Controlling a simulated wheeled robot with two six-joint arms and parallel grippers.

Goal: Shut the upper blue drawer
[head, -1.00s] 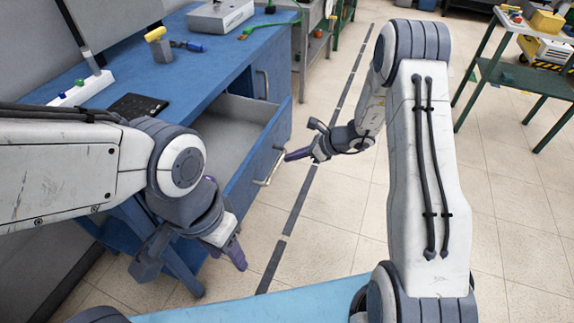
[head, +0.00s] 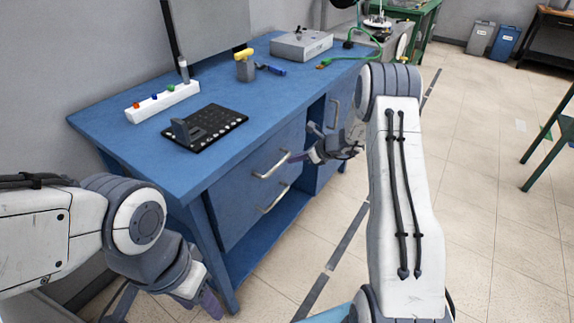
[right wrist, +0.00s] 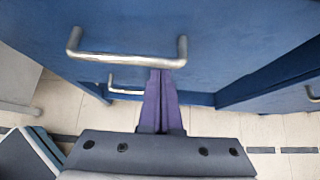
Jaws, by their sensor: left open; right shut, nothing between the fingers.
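The upper blue drawer (head: 234,186) is in the desk's front and looks flush with it, with no open interior showing. Its silver handle (head: 270,165) also shows large in the right wrist view (right wrist: 125,58). My right gripper (head: 292,158) is shut and empty, just right of that handle. In the right wrist view its purple fingertips (right wrist: 161,74) are at the handle's right end, close to the drawer face; I cannot tell whether they touch. My left gripper (head: 165,306) is open and empty at the lower left, in front of the desk and clear of the drawer.
A lower handle (head: 274,199) sits beneath the upper one. On the blue desktop (head: 222,88) are a black pegged board (head: 205,127), a white strip with coloured buttons (head: 163,101), a yellow-topped block (head: 245,66) and a grey box (head: 301,44).

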